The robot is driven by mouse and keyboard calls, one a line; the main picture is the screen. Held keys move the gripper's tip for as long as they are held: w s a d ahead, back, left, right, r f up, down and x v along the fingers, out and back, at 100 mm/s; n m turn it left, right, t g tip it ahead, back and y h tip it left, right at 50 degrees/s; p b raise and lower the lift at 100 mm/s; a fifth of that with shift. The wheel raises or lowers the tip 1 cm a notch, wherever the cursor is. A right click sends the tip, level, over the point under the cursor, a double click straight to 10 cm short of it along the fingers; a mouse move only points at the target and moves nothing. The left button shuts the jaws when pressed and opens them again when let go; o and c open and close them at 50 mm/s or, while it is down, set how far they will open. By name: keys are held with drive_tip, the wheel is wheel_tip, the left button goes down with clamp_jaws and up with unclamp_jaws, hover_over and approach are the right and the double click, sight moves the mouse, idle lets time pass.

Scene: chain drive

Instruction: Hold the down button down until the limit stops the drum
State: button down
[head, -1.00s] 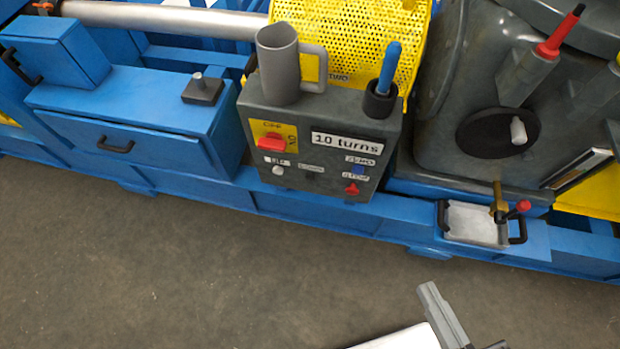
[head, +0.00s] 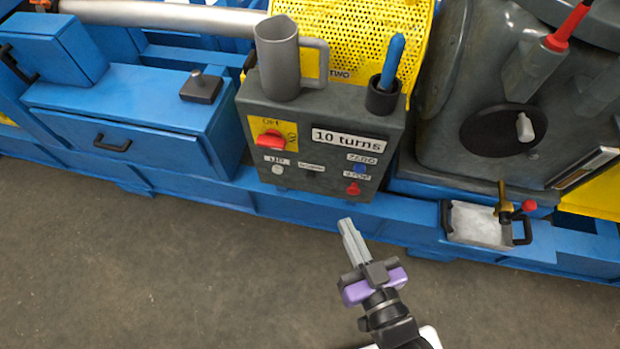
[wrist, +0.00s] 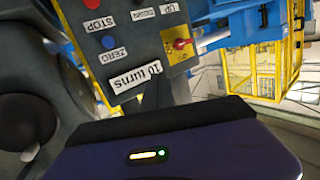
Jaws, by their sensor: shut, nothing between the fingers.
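The grey control box (head: 230,100) stands on the blue frame. Its front has a display reading "10 turns" (head: 349,140), a red switch knob (head: 270,138) on a yellow plate, a white UP button (head: 278,170), a blue ZERO button (head: 359,169) and a red STOP button (head: 353,188). The DOWN label (head: 312,167) sits right of UP; its button is too dark to make out. My gripper (head: 346,226) is shut and empty, in front of and below the box, apart from it. The wrist view shows the panel upside down, with the DOWN label (wrist: 143,13). I cannot identify the drum.
A grey mug (head: 278,60) and a black cup (head: 382,97) with a blue-handled tool stand on the box. A yellow perforated guard (head: 350,35) is behind. A blue drawer (head: 125,145) is left, a grey housing (head: 450,130) right. The floor in front is clear.

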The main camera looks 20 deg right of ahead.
sight(311, 176)
drive_tip(key=w+a+f+g+y+b, duration=0.1)
drive_tip(key=w+a+f, duration=0.2)
drive_tip(key=w+f, duration=0.25)
drive_tip(key=w+a+f+g, duration=0.1)
drive_tip(key=w+a+f, duration=0.2)
drive_tip(key=w+f, duration=0.25)
wheel_tip(311, 176, down, 8)
drive_tip(key=g, duration=0.2)
drive_tip(key=shift+w+a, duration=0.35)
drive_tip(key=shift+a, duration=0.05)
drive_tip(key=shift+w+r, duration=0.1)
drive_tip(key=w+d+p, duration=0.1)
drive_tip(key=w+d, duration=0.3)
drive_tip(key=w, duration=0.3)
drive_tip(key=shift+w, duration=0.3)
drive_tip(key=shift+w+d, duration=0.1)
idle(1.0)
drive_tip(key=shift+w+d, duration=0.2)
drive_tip(key=shift+w, duration=0.1)
